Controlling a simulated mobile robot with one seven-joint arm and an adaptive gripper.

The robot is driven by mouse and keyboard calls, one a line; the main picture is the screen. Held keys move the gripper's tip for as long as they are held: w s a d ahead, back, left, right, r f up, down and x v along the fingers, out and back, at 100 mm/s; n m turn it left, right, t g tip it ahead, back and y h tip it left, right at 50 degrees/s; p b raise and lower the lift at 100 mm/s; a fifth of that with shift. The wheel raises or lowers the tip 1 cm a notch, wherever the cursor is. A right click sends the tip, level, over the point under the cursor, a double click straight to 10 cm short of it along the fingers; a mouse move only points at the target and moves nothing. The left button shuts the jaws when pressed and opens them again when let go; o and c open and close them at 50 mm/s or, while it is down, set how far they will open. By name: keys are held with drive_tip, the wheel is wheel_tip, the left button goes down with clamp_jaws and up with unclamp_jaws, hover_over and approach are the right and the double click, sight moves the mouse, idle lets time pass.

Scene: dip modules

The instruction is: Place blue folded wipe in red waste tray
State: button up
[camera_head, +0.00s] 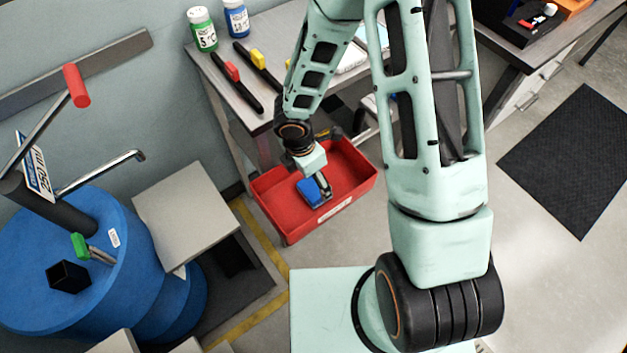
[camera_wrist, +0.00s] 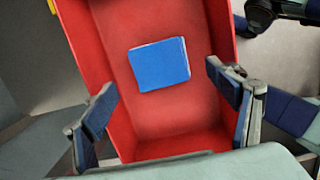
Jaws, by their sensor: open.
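The blue folded wipe (camera_wrist: 160,64) lies flat inside the red waste tray (camera_wrist: 218,30), with red tray floor showing around it in the wrist view. In the head view my gripper (camera_head: 322,188) is over the tray.
A table with a green-labelled bottle (camera_head: 202,29), a blue-labelled bottle (camera_head: 236,19) and black tools with red and yellow parts stands behind the tray. A blue drum (camera_head: 60,285) and a grey box (camera_head: 190,215) are at left. A dark mat (camera_head: 570,160) lies at right.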

sight(309, 191)
wheel_tip(309, 191, up, 6)
drive_tip(key=p, duration=0.1)
drive_tip(key=shift+s+a, duration=0.3)
drive_tip(key=shift+a, duration=0.05)
drive_tip(key=shift+r, duration=0.15)
